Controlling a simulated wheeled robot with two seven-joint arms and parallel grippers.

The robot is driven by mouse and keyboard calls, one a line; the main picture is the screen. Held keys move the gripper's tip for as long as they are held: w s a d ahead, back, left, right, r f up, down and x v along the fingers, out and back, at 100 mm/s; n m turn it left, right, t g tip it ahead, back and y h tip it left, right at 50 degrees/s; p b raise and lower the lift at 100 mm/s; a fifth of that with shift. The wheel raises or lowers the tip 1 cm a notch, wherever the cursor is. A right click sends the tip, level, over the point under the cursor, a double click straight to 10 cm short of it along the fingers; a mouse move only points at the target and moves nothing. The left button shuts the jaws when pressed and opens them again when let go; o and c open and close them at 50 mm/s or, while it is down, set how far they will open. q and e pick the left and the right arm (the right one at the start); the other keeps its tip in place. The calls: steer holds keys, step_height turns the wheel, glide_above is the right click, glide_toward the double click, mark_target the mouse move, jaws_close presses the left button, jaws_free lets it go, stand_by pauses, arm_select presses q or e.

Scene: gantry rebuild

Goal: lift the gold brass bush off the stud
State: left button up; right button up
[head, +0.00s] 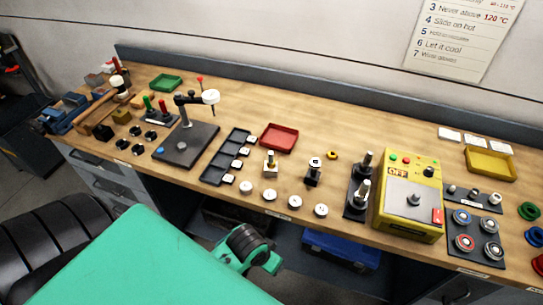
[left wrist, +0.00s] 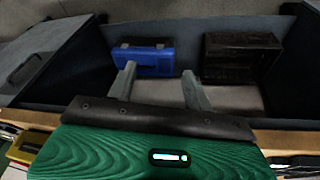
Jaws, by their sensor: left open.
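A small gold piece (head: 270,154), which looks like the brass bush, sits upright on a pale block stand (head: 270,168) near the middle of the bench. The stud under it is too small to make out. A separate yellow ring (head: 332,155) lies flat on the bench to its right. My left gripper (left wrist: 158,78) is open and empty in the left wrist view, its two grey fingers apart in front of the space under the bench. Its fingers do not show clearly in the head view. My right gripper is in neither view.
Several round white-topped pieces (head: 269,195) line the bench's front edge. A black stand (head: 313,175), a red tray (head: 280,138) and a yellow control box (head: 411,200) stand nearby. A blue case (left wrist: 146,60) and a dark crate (left wrist: 240,57) sit under the bench.

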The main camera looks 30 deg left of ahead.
arm_select(q)
steer(key=w+d+r+n+h, duration=0.1)
steer(key=w+d+r+n, duration=0.1)
steer(key=w+r, duration=0.35)
step_height(320, 180, up, 17)
steer(key=n+g+y, duration=0.2)
steer(key=n+g, duration=0.1)
steer(key=n, duration=1.3)
glide_above(271, 153)
step_height(271, 153, down, 11)
steer(key=p, duration=0.3)
steer(key=shift+f+p, duration=0.3)
steer(key=shift+f, duration=0.6)
steer(key=shift+c, duration=0.2)
